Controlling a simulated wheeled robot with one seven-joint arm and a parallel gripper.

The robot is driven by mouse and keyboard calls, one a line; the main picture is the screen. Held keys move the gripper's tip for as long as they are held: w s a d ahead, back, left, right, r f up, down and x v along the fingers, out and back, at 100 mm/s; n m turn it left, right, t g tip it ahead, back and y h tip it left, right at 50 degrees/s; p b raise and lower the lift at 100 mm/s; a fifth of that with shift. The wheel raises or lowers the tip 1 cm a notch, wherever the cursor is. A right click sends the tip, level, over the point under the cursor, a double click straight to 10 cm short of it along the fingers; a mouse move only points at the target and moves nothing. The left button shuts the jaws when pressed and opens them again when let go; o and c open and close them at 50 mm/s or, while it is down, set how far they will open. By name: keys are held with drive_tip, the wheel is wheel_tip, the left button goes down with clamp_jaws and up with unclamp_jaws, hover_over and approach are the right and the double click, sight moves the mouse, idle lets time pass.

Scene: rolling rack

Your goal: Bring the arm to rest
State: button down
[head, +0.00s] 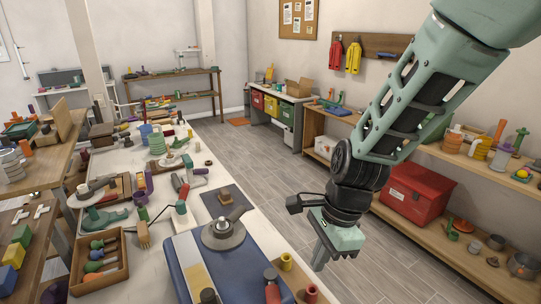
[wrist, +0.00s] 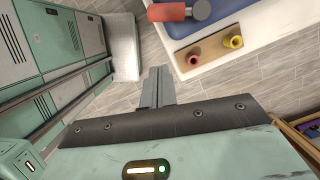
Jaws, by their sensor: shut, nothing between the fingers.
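My gripper (head: 319,256) hangs from my green arm in the head view, pointing down over the grey floor. It is just right of the long white table (head: 262,232), apart from it. In the wrist view my gripper's fingers (wrist: 158,88) are together, with nothing between them, and the floor shows around them.
On the table's near end are a blue tray (head: 185,262), a small board with a red and a yellow cup (wrist: 208,49), and a wooden box of tools (head: 98,268). A wooden shelf (head: 455,245) with a red case (head: 418,193) stands at right. The floor between is clear.

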drive_tip(key=s+r+n+h+b, duration=0.1)
drive_tip(key=s+r+n, duration=0.2)
drive_tip(key=s+n, duration=0.5)
drive_tip(key=s+d+r+n+h+b, duration=0.1)
drive_tip(key=s+r+n, duration=0.2)
drive_tip(key=s+n, duration=0.5)
drive_tip(key=shift+d+n, duration=0.25)
drive_tip(key=shift+n, duration=3.35)
drive_tip(key=shift+s, duration=0.1)
